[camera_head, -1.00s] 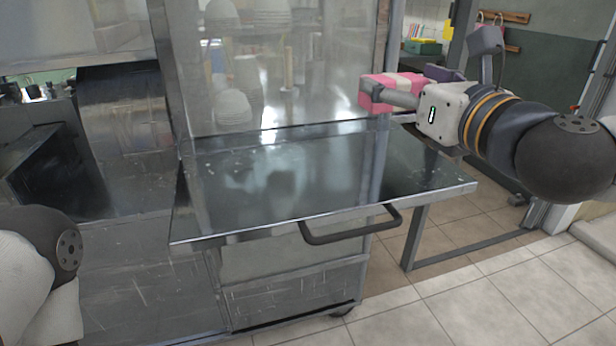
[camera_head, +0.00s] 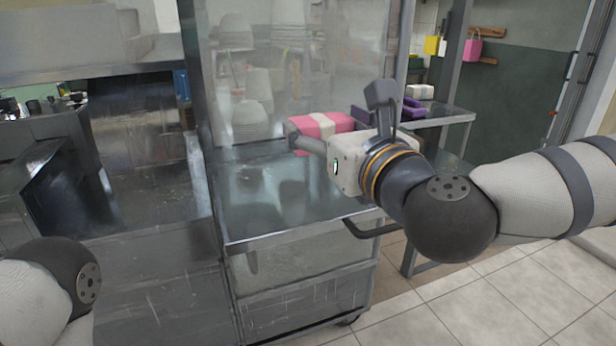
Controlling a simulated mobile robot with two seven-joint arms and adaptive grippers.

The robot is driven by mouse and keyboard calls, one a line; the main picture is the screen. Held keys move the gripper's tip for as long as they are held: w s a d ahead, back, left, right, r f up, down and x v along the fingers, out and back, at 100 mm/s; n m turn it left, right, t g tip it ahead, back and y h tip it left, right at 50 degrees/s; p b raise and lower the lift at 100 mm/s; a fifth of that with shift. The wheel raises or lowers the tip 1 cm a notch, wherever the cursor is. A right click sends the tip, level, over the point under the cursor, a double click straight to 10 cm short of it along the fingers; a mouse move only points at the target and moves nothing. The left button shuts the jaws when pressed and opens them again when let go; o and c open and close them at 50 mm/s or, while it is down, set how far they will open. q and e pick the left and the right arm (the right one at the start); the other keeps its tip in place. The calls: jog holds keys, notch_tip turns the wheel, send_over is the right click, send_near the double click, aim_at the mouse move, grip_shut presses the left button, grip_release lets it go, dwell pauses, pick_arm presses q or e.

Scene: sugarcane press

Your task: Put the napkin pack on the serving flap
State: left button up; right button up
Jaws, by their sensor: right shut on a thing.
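The napkin pack (camera_head: 326,124) is pink with a white band. My right gripper (camera_head: 306,141) is shut on it and holds it in front of the glass, above the back part of the serving flap as it appears. Part of the pack is hidden behind the gripper. The serving flap (camera_head: 262,216) is a flat, shiny metal shelf on the front of the glass-sided cart. Its visible top is bare, and my right gripper and arm cover its right part. My left arm shows at the lower left, but its gripper is outside the picture.
Stacked pale cups (camera_head: 250,118) stand behind the glass. A metal side table (camera_head: 448,116) at the right back bears a purple object (camera_head: 411,107) and a small white-banded pack (camera_head: 420,91). Tiled floor lies to the right.

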aim_at(304, 155)
jog(key=a+f, duration=0.1)
jog(key=f, duration=0.1)
jog(key=w+a+f, duration=0.1)
jog(key=a+f, duration=0.1)
jog(key=shift+a+f, duration=0.1)
jog(key=shift+f, duration=0.15)
pick_arm(q)
jog(key=shift+s+f+g+b, duration=0.3)
jog(key=shift+s+f+b, duration=0.15)
jog(key=shift+s+f, duration=0.35)
pick_arm(e)
jog(key=shift+a+f, duration=0.15)
jog(key=shift+f, duration=0.75)
jog(key=shift+a+f, duration=0.1)
jog(key=shift+f, duration=0.8)
jog(key=shift+f, duration=0.2)
jog(key=o, duration=1.2)
